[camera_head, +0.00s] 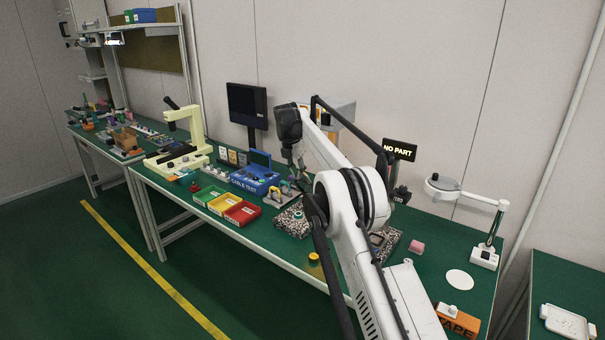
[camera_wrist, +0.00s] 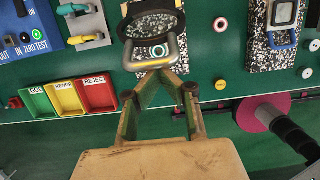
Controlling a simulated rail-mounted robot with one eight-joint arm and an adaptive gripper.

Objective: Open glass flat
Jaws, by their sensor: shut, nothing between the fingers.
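A dark round frame (camera_wrist: 152,22) with a grey loop handle (camera_wrist: 182,52) sits over a speckled granite plate in the wrist view; I take it to be the glass flat. A teal-and-white ring (camera_wrist: 160,51) shows through the loop. My gripper (camera_wrist: 158,72) is shut and empty, its fingertips close together at the near edge of the loop; I cannot tell whether they touch it. In the head view, the granite plate (camera_head: 288,224) lies on the green bench, with my gripper (camera_head: 304,186) just above it and my arm hiding part of the area.
Green, yellow and red trays (camera_head: 222,205) and a blue cable-test box (camera_head: 254,179) stand left of the plate. A second granite plate (camera_wrist: 259,45) lies to its right. A yellow knob (camera_head: 313,257) is near the bench's front edge. A magnifier lamp (camera_head: 440,183) stands farther right.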

